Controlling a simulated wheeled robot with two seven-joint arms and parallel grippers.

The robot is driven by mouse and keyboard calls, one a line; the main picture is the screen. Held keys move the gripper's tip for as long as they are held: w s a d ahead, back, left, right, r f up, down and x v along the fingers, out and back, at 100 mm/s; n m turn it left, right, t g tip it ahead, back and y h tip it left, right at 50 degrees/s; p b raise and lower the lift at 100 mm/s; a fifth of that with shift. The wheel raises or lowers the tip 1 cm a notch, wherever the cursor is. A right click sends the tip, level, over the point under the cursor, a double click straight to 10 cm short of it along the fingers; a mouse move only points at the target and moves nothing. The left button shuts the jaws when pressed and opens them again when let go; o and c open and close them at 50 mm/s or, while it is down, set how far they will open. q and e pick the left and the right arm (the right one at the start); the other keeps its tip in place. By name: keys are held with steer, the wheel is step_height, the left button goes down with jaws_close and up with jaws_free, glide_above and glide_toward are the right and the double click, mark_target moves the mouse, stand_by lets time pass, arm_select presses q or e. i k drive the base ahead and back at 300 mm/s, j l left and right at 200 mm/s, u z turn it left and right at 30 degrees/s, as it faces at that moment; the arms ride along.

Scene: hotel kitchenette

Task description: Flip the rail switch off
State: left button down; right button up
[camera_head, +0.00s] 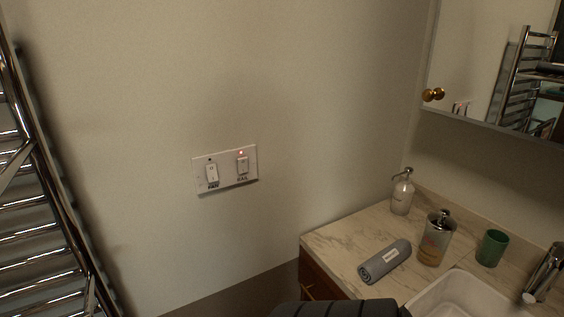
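A white switch plate (225,170) is fixed on the wall near the middle of the view. It carries two white rocker switches side by side. The right one is the rail switch (242,165), with the label "RAIL" below it and a small red light lit above it. Neither gripper's fingers show, and nothing touches the plate.
A chrome towel rail (40,215) stands at the left. At the lower right, a marble counter (335,245) holds a rolled grey towel (384,262), two dispensers (434,240), a green cup (491,247) and a sink (462,295). The wall around the plate is clear.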

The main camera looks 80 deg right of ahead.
mark_target(242, 163)
steer(key=l+z, duration=0.15)
steer(key=z, duration=1.85)
